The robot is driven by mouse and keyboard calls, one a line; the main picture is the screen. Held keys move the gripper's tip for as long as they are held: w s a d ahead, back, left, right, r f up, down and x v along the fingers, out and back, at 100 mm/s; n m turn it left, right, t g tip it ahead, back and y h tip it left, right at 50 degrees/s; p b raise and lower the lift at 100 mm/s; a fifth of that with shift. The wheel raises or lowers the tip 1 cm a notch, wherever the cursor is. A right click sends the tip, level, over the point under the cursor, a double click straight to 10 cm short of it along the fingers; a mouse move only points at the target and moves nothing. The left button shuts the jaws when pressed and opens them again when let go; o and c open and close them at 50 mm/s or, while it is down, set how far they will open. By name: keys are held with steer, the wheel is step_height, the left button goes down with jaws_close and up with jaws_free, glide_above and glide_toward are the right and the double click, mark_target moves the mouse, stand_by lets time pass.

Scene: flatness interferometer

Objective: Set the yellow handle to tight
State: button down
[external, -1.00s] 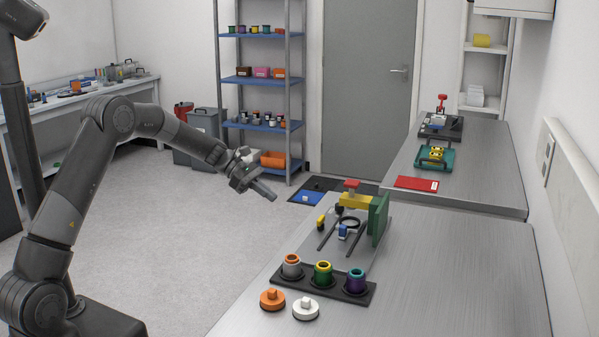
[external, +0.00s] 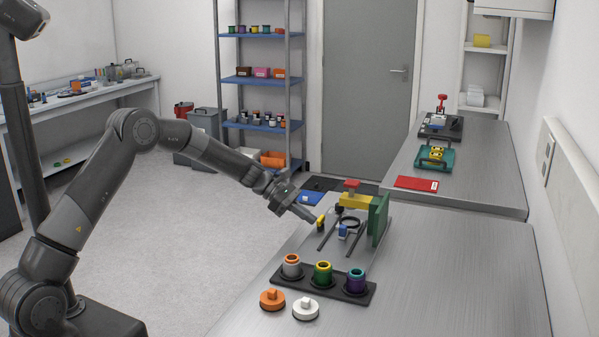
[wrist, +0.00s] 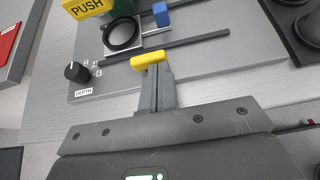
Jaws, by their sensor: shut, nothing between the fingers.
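The yellow handle (external: 320,222) is a small rounded bar at the near-left side of the fixture on the bench. In the wrist view, the yellow handle (wrist: 150,60) lies across the front of my fingertips. My gripper (external: 312,217) is shut with nothing between its fingers, and it points down toward the handle. In the wrist view, my gripper (wrist: 158,70) ends right at the handle; whether it touches cannot be told. The fingers hide what is below the handle, and no tight marking is readable.
A black knob (wrist: 77,72) marked DEPTH stands left of the handle. Beyond are two dark rods, a black ring (wrist: 121,33), a blue block (wrist: 161,14) and a yellow PUSH block (wrist: 88,7). A green plate (external: 378,219) stands at the right. A black rack (external: 297,283) holds three cups nearer.

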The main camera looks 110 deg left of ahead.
steer(key=shift+w+d+n+y, duration=0.1)
steer(key=shift+d+n+y, duration=0.2)
steer(key=shift+n+y, duration=0.5)
steer(key=n+y, duration=0.2)
steer(key=d+n+g+y, duration=0.1)
steer(key=shift+w, duration=0.35)
steer(key=shift+w+d, duration=0.55)
steer(key=shift+w, duration=1.05)
steer(key=shift+d, duration=0.1)
stand_by(0.8)
steer(key=s+d, duration=0.2)
steer(key=d, duration=0.1)
steer(key=shift+s+d, duration=0.25)
steer(key=shift+d, duration=0.05)
steer(key=s+d+r, duration=0.4)
steer(key=d+r, duration=0.1)
steer(key=d, duration=0.2)
steer(key=shift+s, duration=0.25)
